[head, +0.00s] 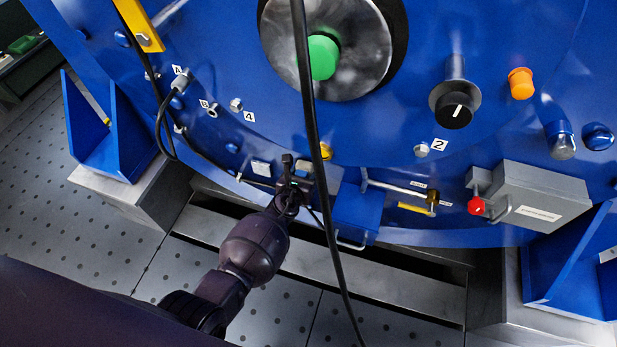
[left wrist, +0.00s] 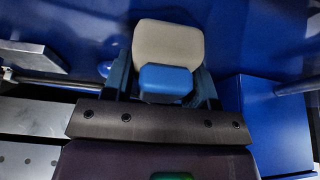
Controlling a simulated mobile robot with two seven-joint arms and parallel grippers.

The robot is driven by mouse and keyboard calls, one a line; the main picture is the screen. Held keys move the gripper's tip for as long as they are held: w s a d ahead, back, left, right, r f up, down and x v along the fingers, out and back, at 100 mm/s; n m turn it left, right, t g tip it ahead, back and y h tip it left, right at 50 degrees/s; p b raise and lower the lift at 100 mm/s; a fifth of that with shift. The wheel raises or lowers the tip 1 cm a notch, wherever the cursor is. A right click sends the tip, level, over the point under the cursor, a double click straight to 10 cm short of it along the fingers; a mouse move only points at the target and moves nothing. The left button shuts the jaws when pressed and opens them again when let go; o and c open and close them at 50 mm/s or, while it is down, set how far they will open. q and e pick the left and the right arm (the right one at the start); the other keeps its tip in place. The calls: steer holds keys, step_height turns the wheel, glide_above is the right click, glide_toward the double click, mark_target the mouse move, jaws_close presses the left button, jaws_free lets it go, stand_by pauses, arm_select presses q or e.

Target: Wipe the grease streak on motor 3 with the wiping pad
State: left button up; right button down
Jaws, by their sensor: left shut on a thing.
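My left gripper (head: 292,186) is low on the face of the big blue machine (head: 200,50), in the head view's lower middle. In the left wrist view the gripper (left wrist: 166,95) is shut on the wiping pad, which has a pale beige pad (left wrist: 168,42) and a blue grip block (left wrist: 166,80). The pad faces the blue surface; I cannot tell whether it touches. No grease streak can be made out, and no label reading 3 shows. The labels 4 (head: 249,117) and 2 (head: 439,145) are readable. My right gripper is not in view.
A black cable (head: 319,150) hangs across the front, close to my left gripper. A blue box (head: 358,209) is just right of the gripper. Further right are a metal rod (head: 398,188) and a grey box with a red knob (head: 477,206). The perforated floor (head: 95,235) is clear at left.

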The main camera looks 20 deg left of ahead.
mark_target(319, 172)
arm_select(q)
steer(key=shift+r+p, duration=0.35)
steer(key=shift+p, duration=0.1)
steer(key=d, duration=0.3)
steer(key=shift+d+r, duration=0.1)
steer(key=shift+d, duration=0.2)
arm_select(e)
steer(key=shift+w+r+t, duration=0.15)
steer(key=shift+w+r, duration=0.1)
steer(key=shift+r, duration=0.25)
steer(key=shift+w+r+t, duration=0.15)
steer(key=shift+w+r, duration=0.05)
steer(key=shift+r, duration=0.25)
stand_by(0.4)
arm_select(q)
steer(key=shift+s+a, duration=0.1)
steer(key=shift+a, duration=1.85)
steer(key=shift+w+a, duration=0.15)
steer(key=shift+a, duration=0.75)
steer(key=shift+w+a, duration=0.1)
steer(key=shift+a, duration=0.8)
